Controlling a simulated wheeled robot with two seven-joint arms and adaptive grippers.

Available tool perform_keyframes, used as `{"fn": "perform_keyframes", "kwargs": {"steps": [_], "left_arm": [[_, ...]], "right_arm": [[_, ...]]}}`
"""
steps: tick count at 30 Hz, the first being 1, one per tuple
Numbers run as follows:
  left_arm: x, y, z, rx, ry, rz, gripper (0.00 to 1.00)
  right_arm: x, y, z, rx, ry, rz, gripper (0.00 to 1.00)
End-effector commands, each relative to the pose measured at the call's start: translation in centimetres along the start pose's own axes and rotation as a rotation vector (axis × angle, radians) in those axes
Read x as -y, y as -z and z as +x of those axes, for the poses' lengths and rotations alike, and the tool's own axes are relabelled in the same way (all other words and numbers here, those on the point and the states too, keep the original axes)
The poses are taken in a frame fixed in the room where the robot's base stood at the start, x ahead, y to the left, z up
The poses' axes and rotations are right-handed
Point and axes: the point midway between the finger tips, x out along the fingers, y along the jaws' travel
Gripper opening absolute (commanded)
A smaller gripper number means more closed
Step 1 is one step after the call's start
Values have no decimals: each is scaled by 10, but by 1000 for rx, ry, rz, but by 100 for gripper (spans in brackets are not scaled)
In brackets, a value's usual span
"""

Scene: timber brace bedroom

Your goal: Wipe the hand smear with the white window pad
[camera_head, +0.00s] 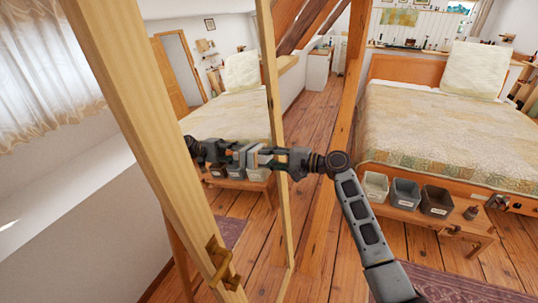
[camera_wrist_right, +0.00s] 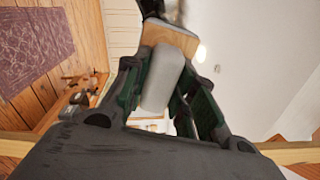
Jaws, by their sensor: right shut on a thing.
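A tall mirror (camera_head: 200,75) in a pale wooden frame stands before me and reflects the room and my arm. My right gripper (camera_head: 270,159) reaches in from the right to the glass, shut on the white window pad (camera_head: 252,158). In the right wrist view the pad (camera_wrist_right: 162,82) shows as a pale roll with a wooden block (camera_wrist_right: 172,38) at its far end, between the fingers. The pad is very close to its reflection; I cannot tell if it touches the glass. I cannot make out the hand smear. My left gripper is not in view.
A low wooden bench (camera_head: 425,219) at the right bears a white bin (camera_head: 375,187), a grey bin (camera_head: 405,193) and a dark bin (camera_head: 436,201). A bed (camera_head: 440,130) stands behind it. A timber post (camera_head: 350,75) rises beyond.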

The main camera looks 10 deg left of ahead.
Motion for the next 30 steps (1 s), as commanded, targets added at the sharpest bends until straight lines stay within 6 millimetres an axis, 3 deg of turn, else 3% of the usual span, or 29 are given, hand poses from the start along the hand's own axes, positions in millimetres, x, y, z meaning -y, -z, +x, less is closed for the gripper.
{"fn": "perform_keyframes", "kwargs": {"steps": [11,30], "left_arm": [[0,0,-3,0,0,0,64],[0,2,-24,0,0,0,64]], "right_arm": [[-1,-4,0,1,-1,1,7],[-8,-35,2,2,0,0,7]]}}
